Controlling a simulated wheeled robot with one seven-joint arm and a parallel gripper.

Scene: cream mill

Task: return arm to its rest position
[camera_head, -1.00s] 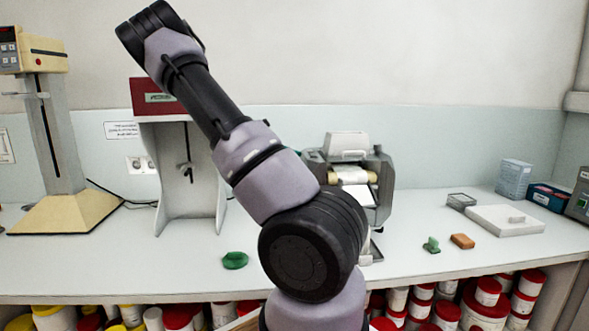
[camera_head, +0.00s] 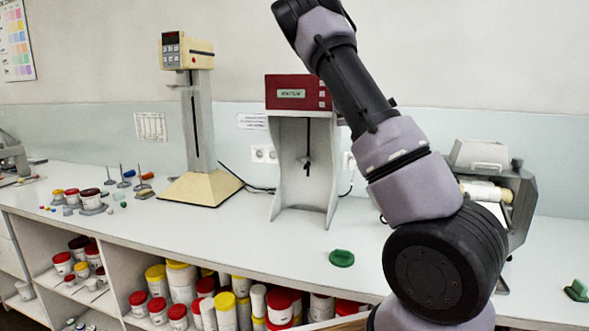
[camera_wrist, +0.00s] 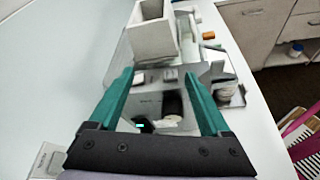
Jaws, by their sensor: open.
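My arm (camera_head: 410,170) rises at the right of the head view, bent, with its upper part leaning up and left to the top edge. Its far end is out of that view. In the wrist view my gripper (camera_wrist: 158,76) shows two green fingers spread wide apart. No object is held between them. Beyond the fingers lies a grey machine (camera_wrist: 165,105) with a pale square hopper-like box (camera_wrist: 152,32) on the bench.
The head view shows a beige-topped stand mixer (camera_head: 187,50), a red-topped machine (camera_head: 300,95), a grey roller mill (camera_head: 520,190) partly behind my arm, and a green piece (camera_head: 342,258) on the white bench (camera_head: 250,235). Tubs fill the shelves below. Wooden drawers (camera_wrist: 258,22) show in the wrist view.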

